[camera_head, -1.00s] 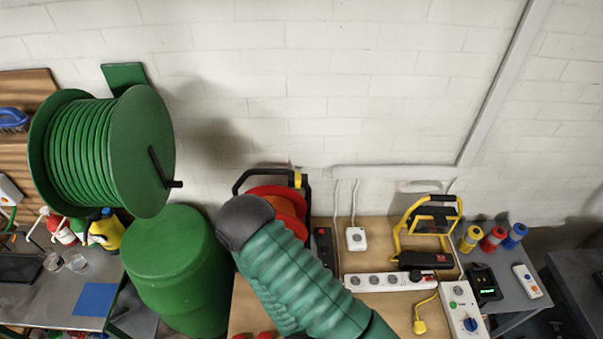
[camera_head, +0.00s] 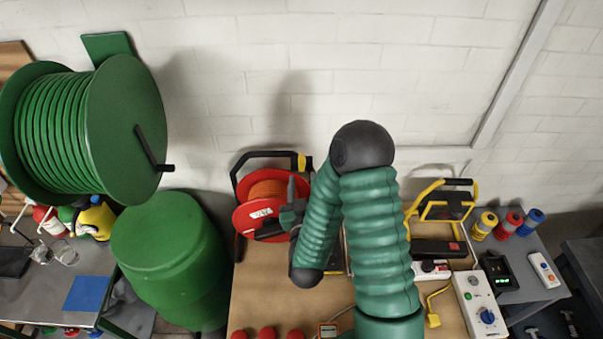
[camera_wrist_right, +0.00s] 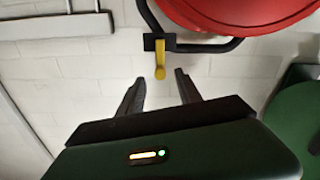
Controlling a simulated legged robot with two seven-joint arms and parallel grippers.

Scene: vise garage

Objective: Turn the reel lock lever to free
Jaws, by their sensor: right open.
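The red cable reel (camera_head: 262,200) stands at the back of the wooden bench in a black tube frame. The yellow lock lever (camera_head: 302,162) sits at the frame's top right corner. In the right wrist view the lever (camera_wrist_right: 160,62) hangs from a black block on the frame, with the red reel (camera_wrist_right: 235,12) beyond. My right gripper (camera_wrist_right: 159,84) is open and empty, its two fingers on either side of the lever's line, the lever just beyond the tips. In the head view my right gripper (camera_head: 291,210) is partly seen in front of the reel's right side. My left gripper is out of view.
A large green hose reel (camera_head: 125,130) hangs on the wall at left above a green barrel (camera_head: 165,250). A yellow work lamp (camera_head: 445,205), power strip (camera_head: 430,268) and switch box (camera_head: 480,305) are right of my arm. Red knobs line the front.

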